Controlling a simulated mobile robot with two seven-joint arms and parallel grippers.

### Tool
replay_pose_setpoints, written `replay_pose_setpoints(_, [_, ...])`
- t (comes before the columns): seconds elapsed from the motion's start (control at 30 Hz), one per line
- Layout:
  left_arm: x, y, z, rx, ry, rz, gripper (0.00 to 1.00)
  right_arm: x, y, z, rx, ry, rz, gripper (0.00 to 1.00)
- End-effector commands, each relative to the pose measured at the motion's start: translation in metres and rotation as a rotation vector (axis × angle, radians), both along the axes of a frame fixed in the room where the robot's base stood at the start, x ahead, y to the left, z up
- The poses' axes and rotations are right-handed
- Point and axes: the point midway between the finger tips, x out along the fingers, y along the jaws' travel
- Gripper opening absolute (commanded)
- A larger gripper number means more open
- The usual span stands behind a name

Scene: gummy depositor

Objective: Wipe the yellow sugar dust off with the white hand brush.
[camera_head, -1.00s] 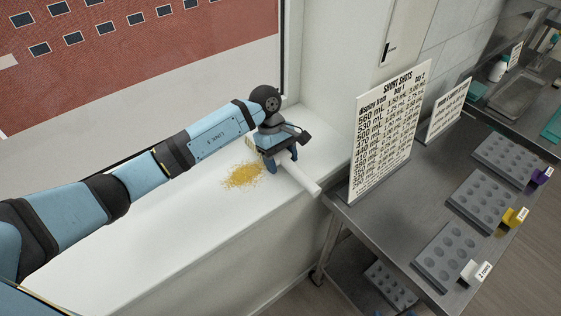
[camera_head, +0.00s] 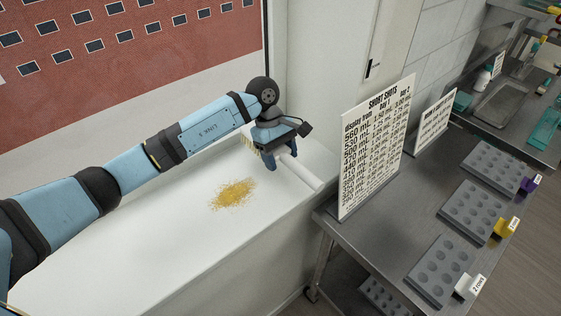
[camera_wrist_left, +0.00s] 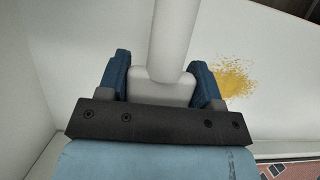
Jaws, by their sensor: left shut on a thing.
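Yellow sugar dust (camera_head: 233,194) lies in a loose patch on the white ledge, and it also shows at the right in the left wrist view (camera_wrist_left: 236,78). My left gripper (camera_head: 279,166) is shut on the white hand brush (camera_head: 300,172), to the upper right of the dust. The brush handle (camera_wrist_left: 175,40) runs between the two blue fingers in the left wrist view. Pale bristles (camera_head: 250,145) show on the far side of the gripper. The brush is apart from the dust; whether its bristles touch the ledge I cannot tell. My right gripper is out of view.
The white ledge (camera_head: 150,255) is clear around the dust, with a window behind it and a wall at its far end. A metal table (camera_head: 385,225) stands to the right with a "Short Shots" sign (camera_head: 377,145) and several grey molds (camera_head: 470,210).

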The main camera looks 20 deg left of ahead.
Motion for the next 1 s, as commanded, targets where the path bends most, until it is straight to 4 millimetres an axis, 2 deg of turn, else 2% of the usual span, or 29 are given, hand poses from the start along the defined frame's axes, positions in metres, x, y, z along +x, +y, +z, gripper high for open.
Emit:
replay_pose_setpoints(0.1, [0.001, 0.001, 0.012, 0.000, -0.001, 0.003, 0.37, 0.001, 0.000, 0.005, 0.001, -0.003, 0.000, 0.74])
replay_pose_setpoints(0.3, [0.002, 0.001, 0.021, 0.001, -0.001, 0.007, 0.37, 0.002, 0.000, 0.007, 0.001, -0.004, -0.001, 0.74])
replay_pose_setpoints(1.0, [0.001, 0.001, 0.021, 0.000, 0.000, 0.007, 0.37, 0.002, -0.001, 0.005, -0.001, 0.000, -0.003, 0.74])
